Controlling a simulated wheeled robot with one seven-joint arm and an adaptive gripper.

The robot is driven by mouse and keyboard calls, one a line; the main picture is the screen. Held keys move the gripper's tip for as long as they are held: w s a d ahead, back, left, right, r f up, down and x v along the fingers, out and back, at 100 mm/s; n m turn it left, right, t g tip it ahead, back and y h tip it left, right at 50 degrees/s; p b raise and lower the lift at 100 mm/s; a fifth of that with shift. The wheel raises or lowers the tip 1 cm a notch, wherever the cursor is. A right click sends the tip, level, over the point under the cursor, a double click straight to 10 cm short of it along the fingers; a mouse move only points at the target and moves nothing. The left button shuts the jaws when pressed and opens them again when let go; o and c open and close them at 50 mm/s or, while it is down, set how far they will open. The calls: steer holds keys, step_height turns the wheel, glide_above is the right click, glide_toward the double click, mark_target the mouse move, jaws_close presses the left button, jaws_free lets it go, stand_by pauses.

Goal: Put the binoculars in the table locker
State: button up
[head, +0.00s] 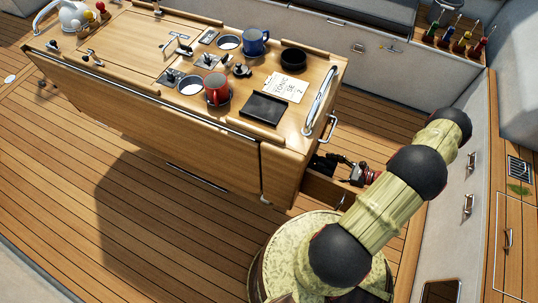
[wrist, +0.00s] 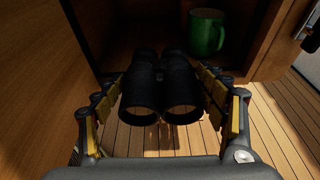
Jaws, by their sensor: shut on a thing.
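The black binoculars (wrist: 145,92) are held between the two fingers of my gripper (wrist: 160,78) in the wrist view, with their barrels toward the camera. Their far end is at the mouth of the dark table locker (wrist: 235,64); I cannot tell how far inside they reach. In the head view my gripper (head: 345,170) is low beside the right end of the table, and the binoculars (head: 321,162) show as a small dark shape there. Most of the locker is hidden by the table end in that view.
A green mug (wrist: 206,32) stands inside the locker, right of the binoculars. A wooden panel (wrist: 35,70) rises close on the left. The wooden table (head: 130,95) carries mugs, a black tray (head: 264,108) and a kettle (head: 75,15). The deck left of the table is clear.

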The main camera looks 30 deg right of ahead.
mark_target(320, 169)
steer(key=a, duration=0.2)
steer(key=w+f, duration=0.1)
steer(key=shift+a, duration=0.4)
steer(key=w+a+b, duration=0.1)
steer(key=w+a, duration=0.1)
steer(key=w, duration=0.1)
steer(key=w+a, duration=0.3)
steer(key=w+a+b, duration=0.1)
steer(key=w+a, duration=0.2)
steer(key=w, duration=0.1)
steer(key=shift+b, duration=0.35)
steer(key=x, duration=0.1)
steer(key=b+x, duration=0.1)
steer(key=x, duration=0.1)
steer(key=shift+w+a+r, duration=0.2)
steer(key=shift+r, duration=0.1)
steer(key=shift+s+d+f, duration=0.1)
steer(key=shift+d+f, duration=0.1)
steer(key=shift+f, duration=0.4)
steer(key=shift+r, duration=0.1)
steer(key=shift+b, duration=0.3)
steer(key=shift+f, duration=0.2)
steer(key=o, duration=1.4)
